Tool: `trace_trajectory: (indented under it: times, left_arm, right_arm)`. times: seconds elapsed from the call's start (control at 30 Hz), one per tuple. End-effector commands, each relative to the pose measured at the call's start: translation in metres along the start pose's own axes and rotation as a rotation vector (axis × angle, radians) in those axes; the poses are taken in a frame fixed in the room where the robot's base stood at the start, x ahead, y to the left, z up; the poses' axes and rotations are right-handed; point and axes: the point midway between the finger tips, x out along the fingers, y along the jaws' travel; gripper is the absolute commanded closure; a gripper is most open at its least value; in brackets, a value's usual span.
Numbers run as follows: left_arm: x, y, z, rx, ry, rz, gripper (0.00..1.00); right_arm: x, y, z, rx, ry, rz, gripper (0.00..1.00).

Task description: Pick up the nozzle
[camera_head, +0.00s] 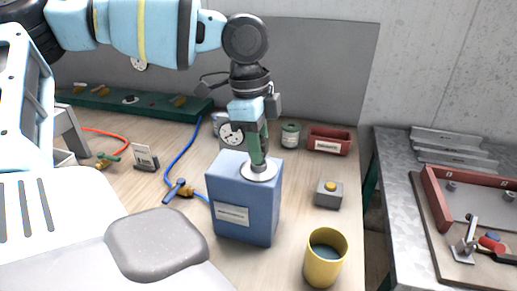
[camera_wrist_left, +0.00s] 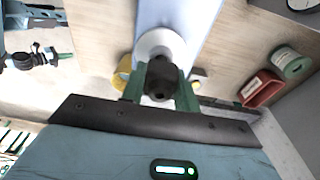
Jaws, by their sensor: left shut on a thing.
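My left gripper (camera_head: 258,155) reaches straight down over a blue box (camera_head: 228,190) with a pale label on its front. Its green fingers end just at a white round collar (camera_head: 257,172) on the box top. In the left wrist view, the green fingers of my left gripper (camera_wrist_left: 160,88) are shut on a short dark round piece (camera_wrist_left: 161,76), which I take to be the nozzle. It stands in front of the white collar, which also shows there (camera_wrist_left: 160,43). I cannot tell whether it still sits in the collar. My right gripper is not in view.
A yellow cup (camera_head: 325,258) and a grey button box (camera_head: 328,194) stand right of the blue box. A red bin (camera_head: 329,141) and green tin (camera_head: 290,135) stand behind. A blue hose with a valve (camera_head: 180,192) lies left. A metal side table (camera_head: 397,190) is at right.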

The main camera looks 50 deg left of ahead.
Motion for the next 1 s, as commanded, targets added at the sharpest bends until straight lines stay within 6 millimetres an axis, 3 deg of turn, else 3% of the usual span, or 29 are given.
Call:
trace_trajectory:
  times: [0.27, 1.0]
  left_arm:
    - [-0.05, -0.001, -0.006, 0.001, 0.002, -0.007, 0.94]
    - [-0.223, 0.0, -0.028, 0.0, 0.001, -0.004, 0.94]
  right_arm:
    - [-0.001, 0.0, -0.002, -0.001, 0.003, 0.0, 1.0]
    - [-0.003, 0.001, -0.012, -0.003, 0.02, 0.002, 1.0]
